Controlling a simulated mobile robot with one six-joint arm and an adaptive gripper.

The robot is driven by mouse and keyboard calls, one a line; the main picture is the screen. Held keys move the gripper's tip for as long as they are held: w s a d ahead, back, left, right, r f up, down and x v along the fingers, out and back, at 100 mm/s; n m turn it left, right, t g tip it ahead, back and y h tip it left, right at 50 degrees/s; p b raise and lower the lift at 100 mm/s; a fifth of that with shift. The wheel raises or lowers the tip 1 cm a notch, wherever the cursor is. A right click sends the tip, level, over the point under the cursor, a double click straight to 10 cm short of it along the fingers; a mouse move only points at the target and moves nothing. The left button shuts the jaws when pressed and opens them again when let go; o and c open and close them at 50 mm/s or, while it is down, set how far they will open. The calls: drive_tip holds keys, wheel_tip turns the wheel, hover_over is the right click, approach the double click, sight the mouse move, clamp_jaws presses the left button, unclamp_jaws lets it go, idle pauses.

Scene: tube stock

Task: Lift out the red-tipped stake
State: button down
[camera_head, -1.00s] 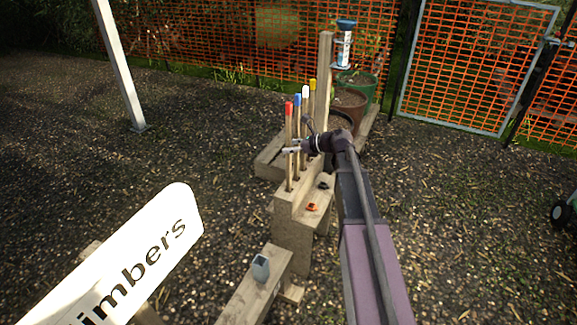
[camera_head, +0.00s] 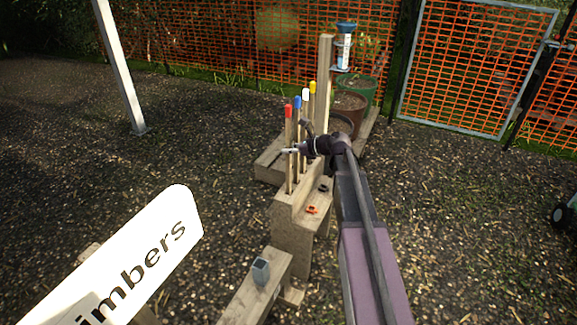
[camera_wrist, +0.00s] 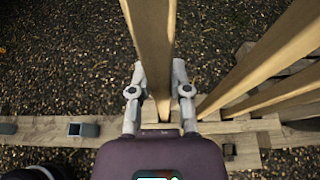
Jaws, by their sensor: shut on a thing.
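The red-tipped stake (camera_head: 288,113) stands upright in the wooden block (camera_head: 292,230), the nearest in a row of stakes. My gripper (camera_head: 289,151) is shut on its shaft, well below the red tip. In the wrist view the stake (camera_wrist: 152,40) passes between the two fingers of my gripper (camera_wrist: 158,82). Its lower end runs down to the block, and its foot is hidden there. Blue (camera_head: 297,103), white (camera_head: 305,95) and yellow (camera_head: 312,88) tipped stakes stand close behind it.
A taller wooden post (camera_head: 325,75) rises behind the row. An orange clip (camera_head: 312,209) lies on the block's ledge, and a grey holder (camera_head: 261,270) sits on the front beam. A white sign (camera_head: 130,265) stands at front left. The air above the stakes is free.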

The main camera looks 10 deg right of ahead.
sight(289, 105)
idle(0.4)
wheel_tip(289, 105, up, 18)
drive_tip(key=p, duration=1.8)
idle(0.4)
